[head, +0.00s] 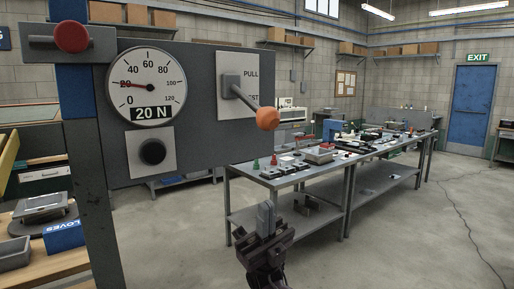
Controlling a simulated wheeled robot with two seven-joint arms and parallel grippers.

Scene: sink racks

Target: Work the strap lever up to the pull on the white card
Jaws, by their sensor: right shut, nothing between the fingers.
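The strap lever (245,98) comes out of a grey pivot block on the white card (225,108). It slopes down to the right and ends in an orange ball knob (267,118). The knob is about level with this lower word. My right gripper (266,218) is shut and empty. It is below the knob in the picture, apart from it, with its fingers pointing up. My left gripper is out of view.
The grey panel also carries a round dial (152,64) with a 20 N readout, a black knob (152,151) and, at upper left, a red knob (72,36). A long bench (280,182) with several small items stands behind. The floor at right is clear except for a cable.

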